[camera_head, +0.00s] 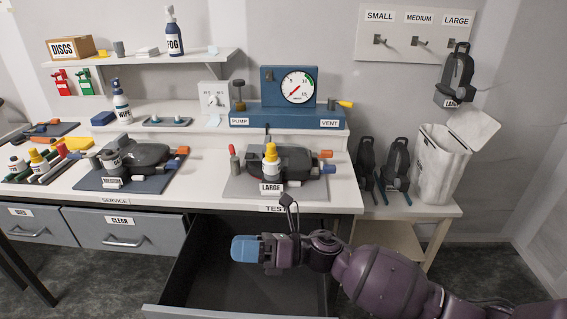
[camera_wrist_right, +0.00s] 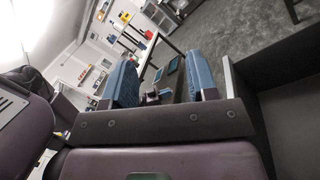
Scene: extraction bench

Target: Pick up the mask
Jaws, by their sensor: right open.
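A dark mask labelled LARGE (camera_head: 295,160) lies on a grey mat at the TEST station, with a yellow-capped bottle in front of or on it. Another dark mask, labelled MEDIUM (camera_head: 145,155), lies on a blue mat at the SERVICE station. A third dark mask (camera_head: 456,78) hangs on the wall hook under the LARGE sign. My right gripper (camera_head: 243,248), with blue fingers, is over the open drawer, below and in front of the bench edge, apart from all masks. In the right wrist view it (camera_wrist_right: 160,85) is open, with nothing gripped between its fingers.
The open drawer (camera_head: 175,270) juts out under the bench and looks empty. A blue gauge box (camera_head: 287,86) stands behind the TEST mat. A white bin (camera_head: 440,165) and two dark harness-like items (camera_head: 396,160) are at right. A shelf (camera_head: 140,58) runs above.

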